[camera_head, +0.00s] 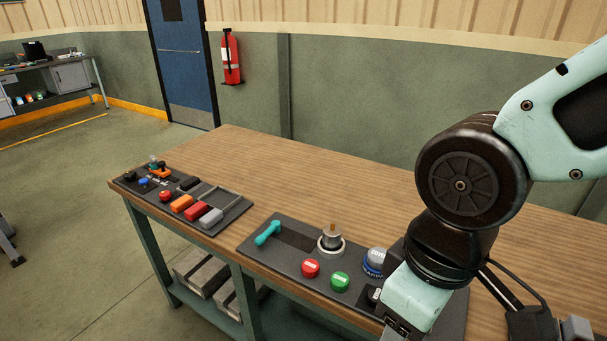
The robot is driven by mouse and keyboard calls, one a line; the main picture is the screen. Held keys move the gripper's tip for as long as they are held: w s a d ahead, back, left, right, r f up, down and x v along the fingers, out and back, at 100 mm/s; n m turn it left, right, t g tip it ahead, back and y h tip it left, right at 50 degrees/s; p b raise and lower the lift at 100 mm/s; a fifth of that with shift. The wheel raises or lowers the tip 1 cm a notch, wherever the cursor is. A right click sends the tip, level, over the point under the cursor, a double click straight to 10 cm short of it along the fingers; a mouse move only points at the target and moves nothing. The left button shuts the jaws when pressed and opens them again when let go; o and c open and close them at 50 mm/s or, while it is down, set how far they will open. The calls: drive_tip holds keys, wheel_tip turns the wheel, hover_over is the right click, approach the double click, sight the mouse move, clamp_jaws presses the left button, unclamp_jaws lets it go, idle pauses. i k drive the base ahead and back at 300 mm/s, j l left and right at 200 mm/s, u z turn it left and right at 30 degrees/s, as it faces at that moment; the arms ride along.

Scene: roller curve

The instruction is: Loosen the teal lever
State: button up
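The teal lever (267,233) lies at the far left end of a dark control panel (296,240) on the wooden bench. Its handle slants across the panel, with the thicker round end toward the right. Nothing touches it. My arm comes in from the right, and its wrist hangs over the right part of the same panel. The fingers of my gripper do not show, so I cannot see whether it is open or shut. My arm is clearly apart from the lever.
Close to the lever are a metal knob (331,238), a red button (310,268), a green button (340,281) and a blue-ringed grey knob (375,260). A second panel (232,213) with coloured blocks lies to the left. The bench top (290,180) behind is clear.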

sight(274, 229)
drive_tip(key=i+j, duration=0.1)
drive_tip(key=j, duration=0.75)
drive_tip(key=i+j, duration=0.15)
drive_tip(key=j, duration=0.3)
